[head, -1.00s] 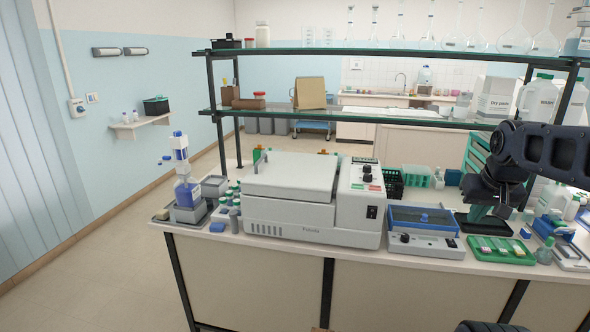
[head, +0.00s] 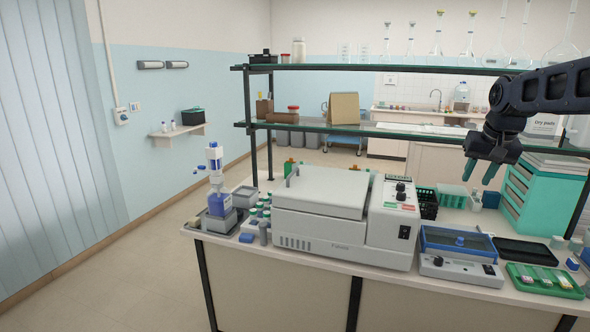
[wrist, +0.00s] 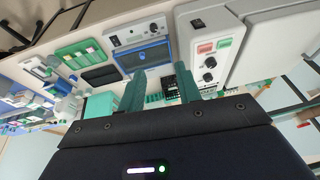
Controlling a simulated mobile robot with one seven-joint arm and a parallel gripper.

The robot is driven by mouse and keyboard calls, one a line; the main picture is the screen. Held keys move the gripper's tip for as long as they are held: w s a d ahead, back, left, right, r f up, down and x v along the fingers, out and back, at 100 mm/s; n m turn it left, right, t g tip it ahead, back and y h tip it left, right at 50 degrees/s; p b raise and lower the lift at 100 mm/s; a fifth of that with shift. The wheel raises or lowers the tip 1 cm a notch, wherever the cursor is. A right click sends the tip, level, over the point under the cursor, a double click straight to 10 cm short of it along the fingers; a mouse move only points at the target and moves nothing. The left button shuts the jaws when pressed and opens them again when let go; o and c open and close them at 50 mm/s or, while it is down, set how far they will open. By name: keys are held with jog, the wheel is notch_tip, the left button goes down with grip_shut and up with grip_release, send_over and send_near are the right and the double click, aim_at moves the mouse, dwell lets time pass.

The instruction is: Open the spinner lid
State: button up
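The spinner is a white benchtop machine (head: 325,241) standing on the middle of the bench. My gripper (head: 480,176) hangs in the air to the right of the spinner, above the back of the bench. Its two teal fingers are apart with nothing between them, as the wrist view (wrist: 160,90) also shows. The spinner's panel (wrist: 208,50) is at upper right there.
A blue-lidded device (head: 458,255) and a green slide tray (head: 543,281) stand right of the spinner. A teal drawer unit (head: 540,197) is near my gripper. Glass shelves (head: 370,127) run behind the bench. Bottles and a blue dispenser (head: 218,202) stand on the left.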

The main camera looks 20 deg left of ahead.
jog(key=w+a+r, duration=0.5)
jog(key=w+a, duration=0.6)
jog(key=g+y, duration=0.1)
jog(key=g, duration=0.3)
send_over(293, 172)
jog(key=d, duration=0.2)
notch_tip(293, 172, down, 8)
jog(key=f, duration=0.3)
jog(key=a+f, duration=0.1)
jog(key=f, duration=0.6)
jog(key=shift+w+a+f, duration=0.15)
jog(key=shift+a+f, duration=0.05)
jog(key=shift+a, duration=0.15)
grip_shut()
